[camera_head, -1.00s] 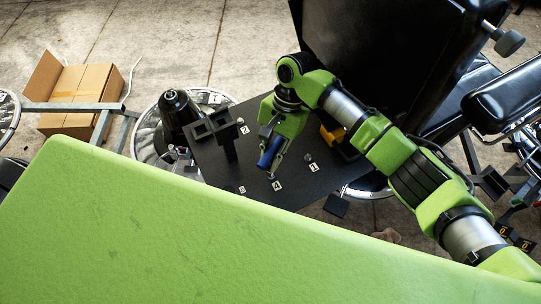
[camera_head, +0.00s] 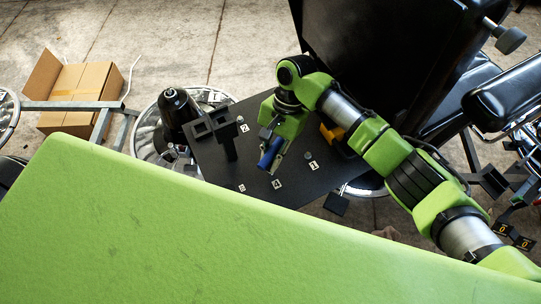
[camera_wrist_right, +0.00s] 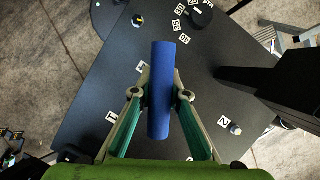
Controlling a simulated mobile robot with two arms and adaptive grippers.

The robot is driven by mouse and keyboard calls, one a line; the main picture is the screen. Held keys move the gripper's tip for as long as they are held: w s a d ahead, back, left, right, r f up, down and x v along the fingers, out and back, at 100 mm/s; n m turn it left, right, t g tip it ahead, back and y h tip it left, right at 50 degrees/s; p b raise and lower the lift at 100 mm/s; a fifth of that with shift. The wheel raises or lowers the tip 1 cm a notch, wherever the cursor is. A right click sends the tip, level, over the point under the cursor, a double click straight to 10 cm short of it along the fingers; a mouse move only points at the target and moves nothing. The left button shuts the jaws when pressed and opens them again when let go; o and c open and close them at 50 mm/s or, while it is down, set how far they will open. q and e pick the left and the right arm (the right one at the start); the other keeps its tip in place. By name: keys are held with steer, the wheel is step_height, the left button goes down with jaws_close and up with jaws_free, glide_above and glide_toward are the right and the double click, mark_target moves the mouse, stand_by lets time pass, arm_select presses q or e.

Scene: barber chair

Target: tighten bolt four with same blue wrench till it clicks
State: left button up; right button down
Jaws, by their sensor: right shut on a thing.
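My right gripper (camera_head: 272,156) is shut on the blue wrench (camera_head: 268,153), above the black plate (camera_head: 215,165). In the right wrist view the blue wrench (camera_wrist_right: 159,88) stands out as a blue cylinder between the fingertips. The label 4 (camera_head: 277,184) lies on the plate just below the gripper in the head view. Bolt four itself is not clearly visible; the wrench and fingers cover that area. I cannot tell whether the wrench touches it. My left gripper is out of view.
Label 1 (camera_head: 313,166) and label 2 (camera_head: 244,128) mark other spots on the plate. A black upright holder (camera_head: 222,131) and a black cone-shaped part (camera_head: 175,110) stand at left. The black chair seat (camera_head: 385,55) is behind my arm. A cardboard box (camera_head: 77,88) lies far left.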

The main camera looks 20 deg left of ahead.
stand_by(0.3)
steer(key=m+y, duration=0.1)
steer(key=m, duration=0.1)
steer(key=shift+a+m, duration=0.1)
steer(key=shift+m, duration=0.3)
steer(key=shift+m+t+y, duration=0.3)
steer(key=shift+m+t, duration=0.1)
steer(key=shift+m, duration=0.5)
steer(key=shift+m+t+y, duration=0.3)
steer(key=shift+m, duration=0.8)
steer(key=shift+m+t+y, duration=0.3)
steer(key=shift+m+t, duration=0.1)
steer(key=shift+m, duration=0.8)
steer(key=shift+w, duration=0.1)
